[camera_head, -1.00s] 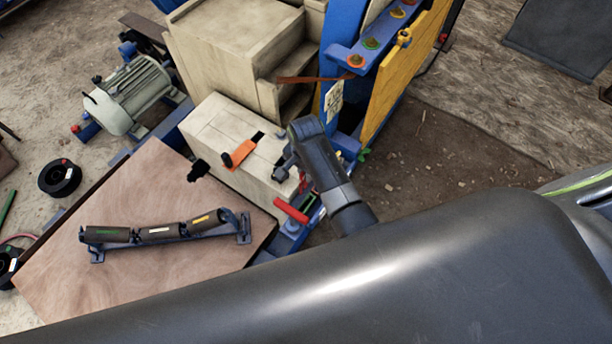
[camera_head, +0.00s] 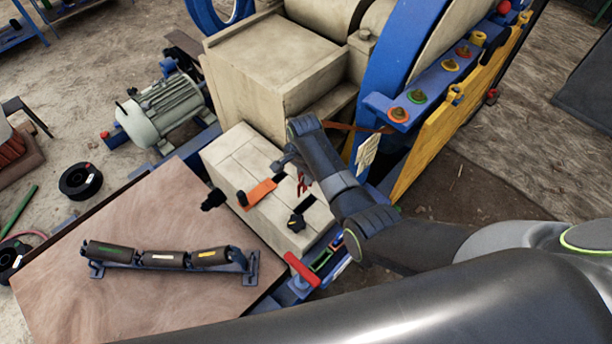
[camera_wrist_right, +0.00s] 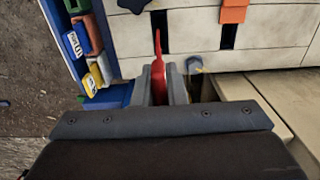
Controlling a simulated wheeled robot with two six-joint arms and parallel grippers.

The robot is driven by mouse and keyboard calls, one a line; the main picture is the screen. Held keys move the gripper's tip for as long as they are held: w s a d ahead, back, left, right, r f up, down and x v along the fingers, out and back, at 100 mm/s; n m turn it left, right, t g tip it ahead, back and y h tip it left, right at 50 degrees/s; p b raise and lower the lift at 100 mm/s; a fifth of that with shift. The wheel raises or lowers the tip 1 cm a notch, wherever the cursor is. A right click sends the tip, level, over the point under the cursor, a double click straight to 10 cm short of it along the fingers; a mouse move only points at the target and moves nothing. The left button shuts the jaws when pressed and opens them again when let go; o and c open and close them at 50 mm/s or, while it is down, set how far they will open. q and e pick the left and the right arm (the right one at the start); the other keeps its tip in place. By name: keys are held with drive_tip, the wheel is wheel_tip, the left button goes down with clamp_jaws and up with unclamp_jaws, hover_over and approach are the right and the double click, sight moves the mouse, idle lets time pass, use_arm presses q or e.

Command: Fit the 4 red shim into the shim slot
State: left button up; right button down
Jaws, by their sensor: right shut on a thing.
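My right gripper (camera_head: 290,160) is shut on a red shim (camera_wrist_right: 159,78), whose narrow end points away from the fingers. In the head view a small red part of it shows below the gripper. A pale block (camera_head: 240,160) has dark slots in its face; one slot (camera_wrist_right: 160,38) lies in line with the shim's tip in the wrist view. I cannot tell whether the tip is inside the slot or above it. An orange handle (camera_head: 262,190) sits at another slot. My left gripper is not in view.
A black knob (camera_head: 296,222) is on the block's near part. A blue rack (camera_wrist_right: 78,60) beside it holds several coloured pieces, including a red one (camera_head: 302,270). A wooden table (camera_head: 60,295) carries a roller frame (camera_head: 165,258). A yellow plate (camera_head: 440,120) stands to the right.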

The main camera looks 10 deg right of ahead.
sight(305, 191)
drive_tip(key=shift+w, duration=0.1)
drive_tip(key=shift+d+f, duration=0.1)
drive_tip(key=shift+f, duration=0.15)
wheel_tip(305, 191, down, 2)
drive_tip(key=shift+f+b, duration=0.2)
drive_tip(key=shift+b, duration=0.55)
drive_tip(key=shift+f+b, duration=0.55)
drive_tip(key=shift+f, duration=0.65)
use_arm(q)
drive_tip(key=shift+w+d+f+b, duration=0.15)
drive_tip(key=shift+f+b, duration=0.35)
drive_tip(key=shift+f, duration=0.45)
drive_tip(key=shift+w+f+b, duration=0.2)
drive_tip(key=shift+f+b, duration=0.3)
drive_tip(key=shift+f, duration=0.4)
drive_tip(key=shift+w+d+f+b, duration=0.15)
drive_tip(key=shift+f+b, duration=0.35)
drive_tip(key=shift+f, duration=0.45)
use_arm(e)
drive_tip(key=shift+f, duration=1.7)
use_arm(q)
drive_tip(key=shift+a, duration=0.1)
use_arm(e)
drive_tip(key=shift+f, duration=0.1)
